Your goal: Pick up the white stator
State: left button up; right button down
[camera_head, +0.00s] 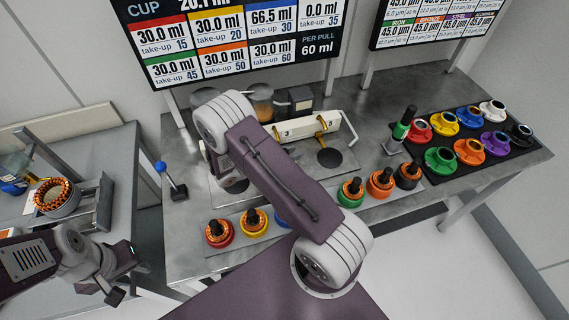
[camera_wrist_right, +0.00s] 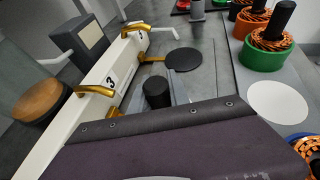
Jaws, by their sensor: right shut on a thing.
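The white stator is not clearly visible. Its white round spot (camera_wrist_right: 278,103) on the strip is bare, between the blue and green stators. My right gripper (camera_wrist_right: 157,125) shows only its purple body in the wrist view, with its fingertips hidden. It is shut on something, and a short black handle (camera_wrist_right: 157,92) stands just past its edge. In the head view my right arm covers the gripper. A small pale part (camera_head: 235,184) shows under the arm by station 3. My left gripper (camera_head: 131,280) is at the lower left, apparently open and empty.
A white machine (camera_head: 310,128) with gold levers stands behind my right arm, a black disc (camera_head: 329,157) before station 5. Red (camera_head: 218,233), yellow (camera_head: 254,222), green (camera_head: 351,192) and orange (camera_head: 380,182) stators line the front. A dark tray (camera_head: 466,140) holds several coloured housings.

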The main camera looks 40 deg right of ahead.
jog(key=shift+r, duration=0.1)
dwell(0.6)
notch_tip(320, 180, up, 18)
